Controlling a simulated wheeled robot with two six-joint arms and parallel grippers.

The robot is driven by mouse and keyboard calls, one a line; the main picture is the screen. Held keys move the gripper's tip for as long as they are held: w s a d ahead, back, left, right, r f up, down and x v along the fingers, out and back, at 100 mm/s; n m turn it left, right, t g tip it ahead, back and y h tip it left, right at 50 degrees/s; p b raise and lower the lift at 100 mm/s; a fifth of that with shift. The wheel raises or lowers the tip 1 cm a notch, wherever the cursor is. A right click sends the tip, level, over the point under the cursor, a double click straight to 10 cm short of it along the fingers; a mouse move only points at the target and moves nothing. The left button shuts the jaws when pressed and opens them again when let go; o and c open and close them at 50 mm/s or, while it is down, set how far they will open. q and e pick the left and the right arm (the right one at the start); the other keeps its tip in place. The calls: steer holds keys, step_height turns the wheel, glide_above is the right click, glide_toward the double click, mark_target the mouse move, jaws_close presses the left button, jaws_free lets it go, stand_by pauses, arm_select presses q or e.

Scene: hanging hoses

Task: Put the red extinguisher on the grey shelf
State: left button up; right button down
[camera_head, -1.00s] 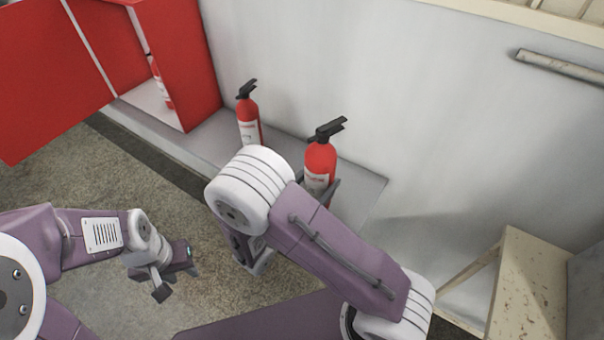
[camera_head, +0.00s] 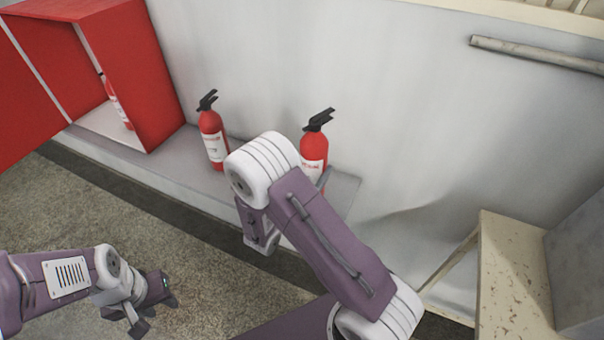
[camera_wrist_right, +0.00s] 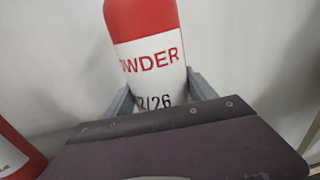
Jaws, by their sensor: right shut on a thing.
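A red extinguisher (camera_head: 313,150) with a black handle and white label is upright in front of the wall in the head view. My right gripper (camera_head: 322,180) is shut around its body; the forearm hides its lower part. In the right wrist view, the extinguisher (camera_wrist_right: 148,50) stands between the two grey fingers. The grey shelf (camera_head: 343,190) runs low along the wall behind it; I cannot tell whether its base touches the shelf. A second red extinguisher (camera_head: 213,140) stands on the shelf to the left. My left gripper (camera_head: 155,314) is open and empty over the floor.
An open red cabinet (camera_head: 155,85) at the left end of the shelf holds another extinguisher (camera_head: 117,103). A worn cream stand (camera_head: 510,275) is at the right. A grey pipe (camera_head: 535,53) is on the wall. Speckled floor lies clear at the left.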

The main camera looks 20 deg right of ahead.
steer(key=shift+w+d+f, duration=0.4)
steer(key=shift+w+d, duration=0.15)
steer(key=shift+d, duration=0.05)
step_height(320, 180, down, 3)
steer(key=shift+f+b, duration=0.1)
steer(key=shift+b, duration=0.2)
steer(key=shift+f, duration=0.45)
steer(key=shift+c, duration=1.4)
jaws_free()
steer(key=shift+f, duration=0.15)
steer(key=shift+s, duration=0.1)
